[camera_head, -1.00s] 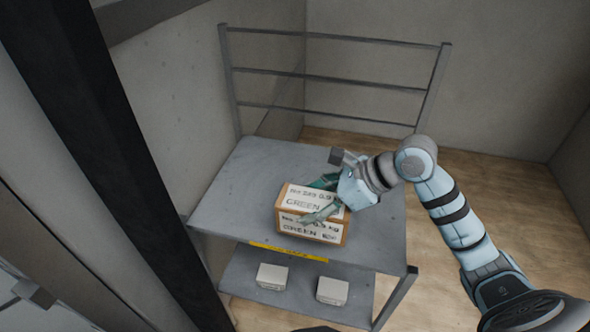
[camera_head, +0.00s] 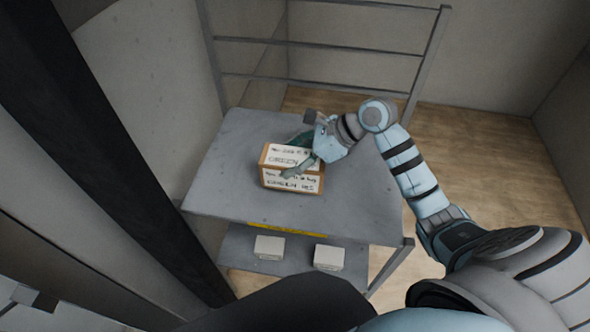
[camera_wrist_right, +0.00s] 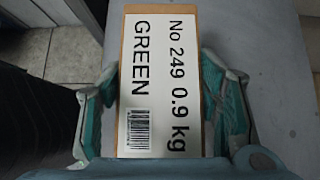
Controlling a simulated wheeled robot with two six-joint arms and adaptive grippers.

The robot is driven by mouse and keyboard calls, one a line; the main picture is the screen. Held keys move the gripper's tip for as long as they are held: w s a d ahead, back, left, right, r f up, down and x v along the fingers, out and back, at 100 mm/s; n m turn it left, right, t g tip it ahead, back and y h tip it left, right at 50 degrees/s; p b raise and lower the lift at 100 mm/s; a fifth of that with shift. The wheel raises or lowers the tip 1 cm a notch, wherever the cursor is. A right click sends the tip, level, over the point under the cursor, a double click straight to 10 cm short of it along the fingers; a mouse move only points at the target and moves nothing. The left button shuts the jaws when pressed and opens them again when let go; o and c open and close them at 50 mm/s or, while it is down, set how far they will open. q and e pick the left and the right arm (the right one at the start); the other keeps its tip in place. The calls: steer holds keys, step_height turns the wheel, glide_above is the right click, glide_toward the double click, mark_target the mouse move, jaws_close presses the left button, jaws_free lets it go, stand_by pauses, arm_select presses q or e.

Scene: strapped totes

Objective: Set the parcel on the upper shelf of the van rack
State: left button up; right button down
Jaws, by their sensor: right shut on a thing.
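The parcel (camera_head: 292,178) is a brown box with white labels. In the right wrist view the parcel (camera_wrist_right: 160,75) reads "GREEN", "No 249" and "0.9 kg". It is on or just above the grey upper shelf (camera_head: 235,165) of the rack; I cannot tell whether its underside touches. My right gripper (camera_head: 300,155) is shut on the parcel, reaching in from the right. In the right wrist view its teal fingers (camera_wrist_right: 168,100) stand on both sides of the box. My left gripper is not in view.
Two small pale boxes, one at left (camera_head: 270,247) and one at right (camera_head: 328,257), stand on the lower shelf (camera_head: 240,240). A yellow label strip (camera_head: 285,229) runs along the upper shelf's front edge. The rack's back rails (camera_head: 330,45) rise behind. The upper shelf is clear around the parcel.

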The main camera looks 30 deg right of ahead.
step_height(320, 180, down, 5)
steer(key=shift+s+r, duration=0.1)
steer(key=shift+r, duration=0.05)
steer(key=c, duration=0.5)
jaws_free()
